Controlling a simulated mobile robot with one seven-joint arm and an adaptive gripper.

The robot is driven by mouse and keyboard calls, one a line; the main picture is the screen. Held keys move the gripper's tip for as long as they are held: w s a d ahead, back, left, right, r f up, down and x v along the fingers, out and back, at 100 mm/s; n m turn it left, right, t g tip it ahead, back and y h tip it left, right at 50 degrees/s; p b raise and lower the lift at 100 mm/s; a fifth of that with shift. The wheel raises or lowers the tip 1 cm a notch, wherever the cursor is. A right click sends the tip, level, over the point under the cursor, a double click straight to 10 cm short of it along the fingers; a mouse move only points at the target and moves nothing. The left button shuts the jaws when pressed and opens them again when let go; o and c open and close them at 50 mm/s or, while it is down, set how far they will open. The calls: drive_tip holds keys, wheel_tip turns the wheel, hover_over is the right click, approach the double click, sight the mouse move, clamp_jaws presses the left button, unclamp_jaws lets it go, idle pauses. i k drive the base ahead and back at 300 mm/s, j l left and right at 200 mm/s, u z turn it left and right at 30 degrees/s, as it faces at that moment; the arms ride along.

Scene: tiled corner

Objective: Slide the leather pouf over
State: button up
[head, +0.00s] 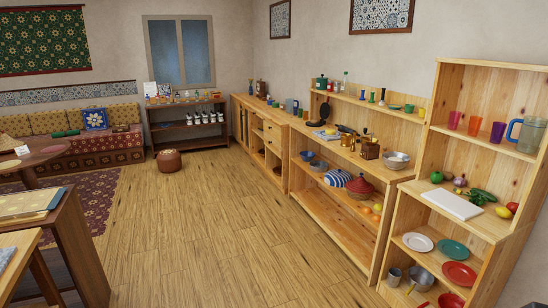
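The leather pouf (169,161) is a small, round, brown seat with a slightly lighter top. It sits on the wooden floor in the far part of the room, in front of the dark shelf and to the right of the sofa's end. It appears upright and apart from the furniture around it. My gripper is not in the head view.
The wooden floor (215,220) is clear between me and the pouf. Wooden shelves (330,215) line the right. A dark shelf (185,131) stands behind the pouf. A patterned sofa (95,158), a red rug (95,200) and tables (75,240) are at left.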

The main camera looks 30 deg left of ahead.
sight(169, 161)
drive_tip(key=u, duration=1.7)
drive_tip(key=i, duration=6.3)
drive_tip(key=j+u, duration=0.05)
drive_tip(key=j, duration=0.15)
